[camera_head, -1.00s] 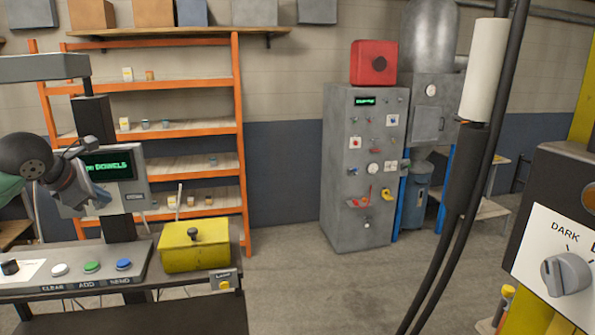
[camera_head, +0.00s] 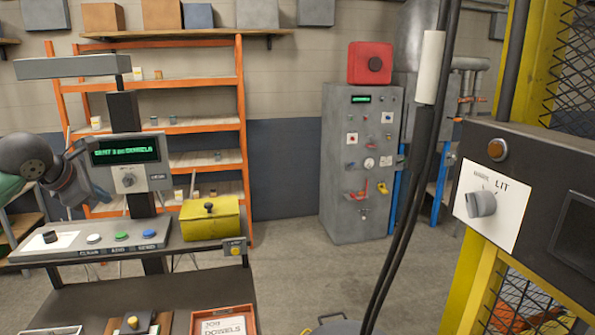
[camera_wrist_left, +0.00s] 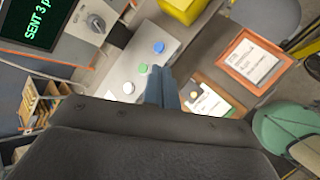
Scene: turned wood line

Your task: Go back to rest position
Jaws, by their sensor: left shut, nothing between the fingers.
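My left gripper (camera_head: 101,194) hangs in front of the left part of the console, below its screen. In the left wrist view its two blue-grey fingers (camera_wrist_left: 161,88) are together and empty, seen over the button panel. The console screen (camera_head: 124,151) shows green text beginning "SENT 3" and ending in "DOWELS". Below it are a dial (camera_head: 129,180) and a panel with a white button (camera_head: 94,238), a green button (camera_head: 121,235) and a blue button (camera_head: 149,233). My right gripper is not in view.
A yellow lidded box (camera_head: 210,222) stands at the console's right end. A red-framed card tray (camera_head: 222,322) is at the bottom. Black cables (camera_head: 405,210) hang mid-right. A dark panel with a dial (camera_head: 481,204) and yellow posts fill the right. Open floor (camera_head: 300,275) lies between.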

